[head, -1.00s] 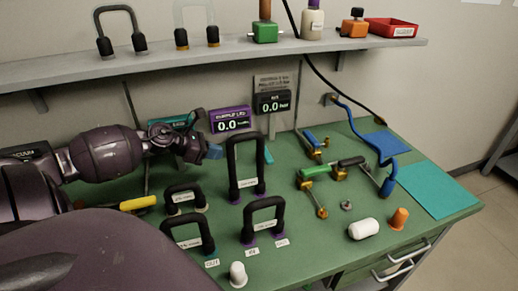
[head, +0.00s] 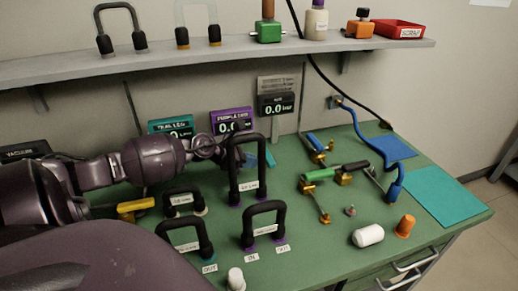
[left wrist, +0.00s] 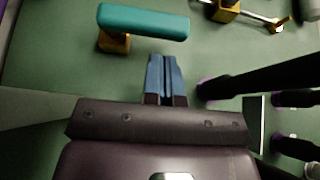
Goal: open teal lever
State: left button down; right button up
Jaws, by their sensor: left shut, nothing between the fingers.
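The teal lever (left wrist: 145,22) is a flat teal bar on a brass valve body (left wrist: 114,42), at the top of the left wrist view. In the head view only a small part of the teal lever (head: 270,155) shows behind the tall black handle. My left gripper (left wrist: 164,58) is shut and empty, its blue fingers together. Its fingertips point at the lever's near side with a small gap of green table visible between them. In the head view my left gripper (head: 249,160) is partly hidden by the tall black handle. My right gripper is not in view.
The tall black handle (head: 233,168) stands close beside my left gripper, with several lower black handles nearer. A yellow lever (head: 135,206) lies left. A green lever (head: 318,175), a blue lever (head: 314,142) and a blue hose (head: 375,150) are right. Displays (head: 231,121) stand behind.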

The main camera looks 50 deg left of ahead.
aim_at(268, 159)
pick_arm(q)
jog(key=shift+w+d, duration=0.25)
jog(key=shift+w, duration=0.25)
jog(key=shift+w+d, duration=0.25)
jog(key=shift+w, duration=0.2)
jog(key=shift+w+d, duration=0.1)
jog(key=shift+w, duration=0.05)
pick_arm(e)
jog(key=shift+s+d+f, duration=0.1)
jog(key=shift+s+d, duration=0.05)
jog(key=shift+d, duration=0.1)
